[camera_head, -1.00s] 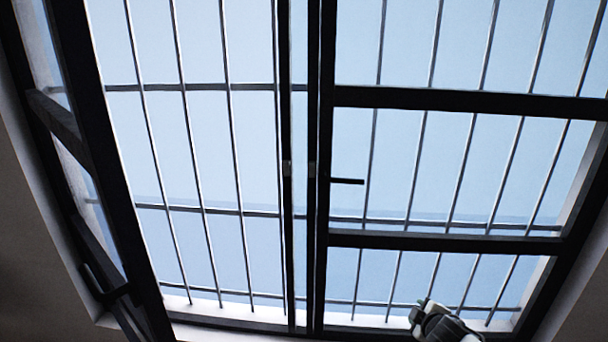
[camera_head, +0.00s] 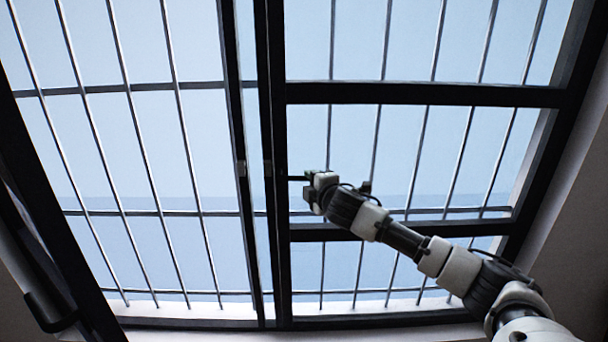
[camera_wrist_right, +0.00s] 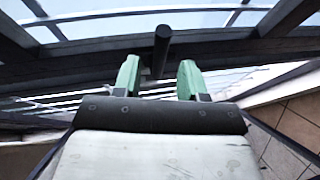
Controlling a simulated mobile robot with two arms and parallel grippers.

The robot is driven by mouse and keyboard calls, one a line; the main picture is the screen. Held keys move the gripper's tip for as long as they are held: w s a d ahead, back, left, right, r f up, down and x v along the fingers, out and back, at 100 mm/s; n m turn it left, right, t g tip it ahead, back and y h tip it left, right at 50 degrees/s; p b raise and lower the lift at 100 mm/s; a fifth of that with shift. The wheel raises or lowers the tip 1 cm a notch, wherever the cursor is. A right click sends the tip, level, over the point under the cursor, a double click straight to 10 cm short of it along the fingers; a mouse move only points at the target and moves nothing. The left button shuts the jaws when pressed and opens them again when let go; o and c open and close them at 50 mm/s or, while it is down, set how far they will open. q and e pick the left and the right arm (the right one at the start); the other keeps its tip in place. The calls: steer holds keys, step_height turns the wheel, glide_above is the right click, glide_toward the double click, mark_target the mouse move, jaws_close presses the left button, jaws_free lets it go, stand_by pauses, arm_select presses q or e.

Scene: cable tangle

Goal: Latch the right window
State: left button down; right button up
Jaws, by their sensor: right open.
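The right window (camera_head: 420,94) has a dark frame and stands against the dark middle post in the head view. Its dark bar handle (camera_head: 296,178) sticks out level to the right from the window's left stile. My right gripper (camera_head: 308,180) is at the handle's free end and hides part of it. In the right wrist view, my open right gripper (camera_wrist_right: 158,78) has its green fingers apart, with the handle (camera_wrist_right: 162,45) showing between and beyond them. I cannot tell whether a finger touches it. My left gripper is not in view.
The left window (camera_head: 50,230) stands swung inward at the left, with its own dark handle (camera_head: 48,312) low down. Thin metal bars (camera_head: 130,180) cross the opening outside. A pale sill and wall edge (camera_head: 575,180) lie at the right.

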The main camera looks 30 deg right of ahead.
mark_target(307, 180)
steer(key=shift+p+x, duration=0.5)
steer(key=shift+x, duration=1.7)
jaws_close()
